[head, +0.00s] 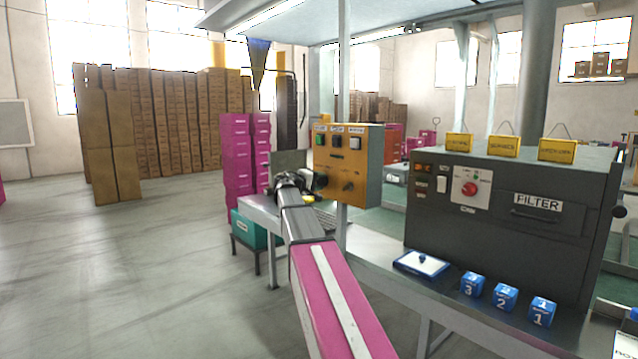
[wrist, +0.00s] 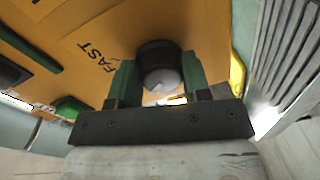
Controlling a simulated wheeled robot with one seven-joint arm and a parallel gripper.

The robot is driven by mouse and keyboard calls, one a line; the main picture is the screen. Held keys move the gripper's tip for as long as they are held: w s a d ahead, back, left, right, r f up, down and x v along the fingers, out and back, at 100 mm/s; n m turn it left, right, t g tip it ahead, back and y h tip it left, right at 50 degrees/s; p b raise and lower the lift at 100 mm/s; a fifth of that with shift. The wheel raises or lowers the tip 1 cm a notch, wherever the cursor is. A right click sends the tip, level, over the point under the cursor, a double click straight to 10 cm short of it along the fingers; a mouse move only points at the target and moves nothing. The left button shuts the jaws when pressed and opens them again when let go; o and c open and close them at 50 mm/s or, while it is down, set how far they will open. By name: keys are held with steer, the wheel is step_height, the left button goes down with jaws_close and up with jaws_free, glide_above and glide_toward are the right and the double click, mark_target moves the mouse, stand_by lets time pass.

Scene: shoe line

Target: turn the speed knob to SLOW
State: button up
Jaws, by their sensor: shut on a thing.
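The orange control box (head: 366,163) stands on the bench in the head view, and its panel fills much of the wrist view. A black round knob (wrist: 158,56) with a grey face sits on this panel. The word FAST (wrist: 96,58) is printed to its left in the wrist view; I see no SLOW label. My gripper (wrist: 160,84) has its two green fingers on either side of the knob, shut on it. In the head view my gripper (head: 312,183) is at the box's lower left, and the arm hides part of that area. The knob's pointer direction is unclear.
A dark grey FILTER machine (head: 490,240) stands to the right. Blue numbered cubes (head: 505,297) and a blue-edged tray (head: 402,261) lie on the bench. Floor at left is clear.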

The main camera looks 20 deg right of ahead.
steer(key=shift+n, duration=0.4)
steer(key=o, duration=0.9)
steer(key=v, duration=1)
steer(key=shift+s+a, duration=0.1)
steer(key=shift+a, duration=0.3)
